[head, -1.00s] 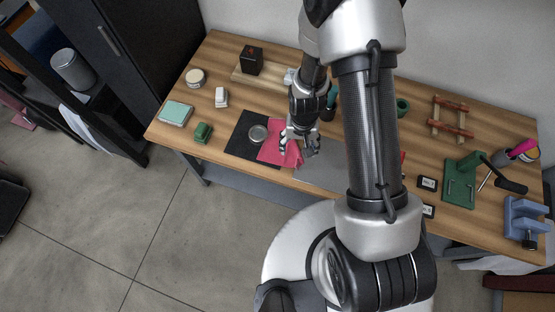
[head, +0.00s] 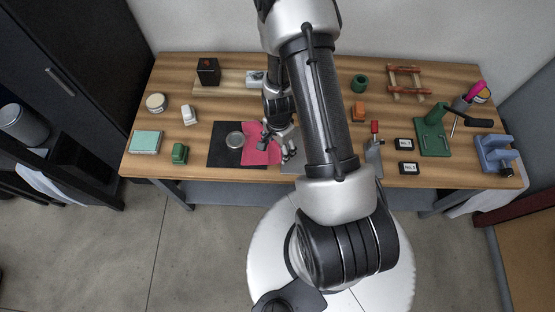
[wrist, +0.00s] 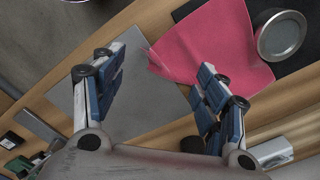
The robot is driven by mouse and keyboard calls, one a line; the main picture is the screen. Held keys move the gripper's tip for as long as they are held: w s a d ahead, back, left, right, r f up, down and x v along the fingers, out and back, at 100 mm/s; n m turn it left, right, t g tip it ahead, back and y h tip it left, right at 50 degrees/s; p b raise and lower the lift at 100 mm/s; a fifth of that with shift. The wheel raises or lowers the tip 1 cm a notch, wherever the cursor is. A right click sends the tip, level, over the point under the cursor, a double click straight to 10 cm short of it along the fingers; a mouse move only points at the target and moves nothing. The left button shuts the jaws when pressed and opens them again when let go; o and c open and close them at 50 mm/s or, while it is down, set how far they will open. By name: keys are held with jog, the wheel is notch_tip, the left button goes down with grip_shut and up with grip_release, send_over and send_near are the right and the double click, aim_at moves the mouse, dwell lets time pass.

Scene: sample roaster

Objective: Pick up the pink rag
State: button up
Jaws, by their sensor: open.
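The pink rag (head: 262,146) lies on the wooden bench, partly over a black mat (head: 222,156). In the wrist view the rag (wrist: 215,48) spreads flat at the top, with a round metal tin (wrist: 281,35) at its right edge. My gripper (head: 279,150) is open at the right side of the rag in the head view. In the wrist view its open fingers (wrist: 155,85) point toward the rag. The right finger overlaps the rag's lower edge in the picture; I cannot tell whether they touch. Nothing is between the fingers.
A grey plate (wrist: 135,95) lies beside the rag. A green block (head: 180,153), a white object (head: 189,115) and a teal box (head: 146,142) stand to the left. A wooden board (head: 210,91) with a black box (head: 208,71) is behind.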

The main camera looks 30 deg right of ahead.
jog(key=b, duration=0.3)
send_over(278, 161)
jog(key=shift+f, duration=2.75)
jog(key=shift+f+b, duration=0.1)
jog(key=shift+b, duration=0.2)
jog(key=shift+f+b, duration=0.85)
jog(key=shift+f, duration=0.15)
jog(key=shift+c, duration=0.6)
jog(key=c, duration=0.3)
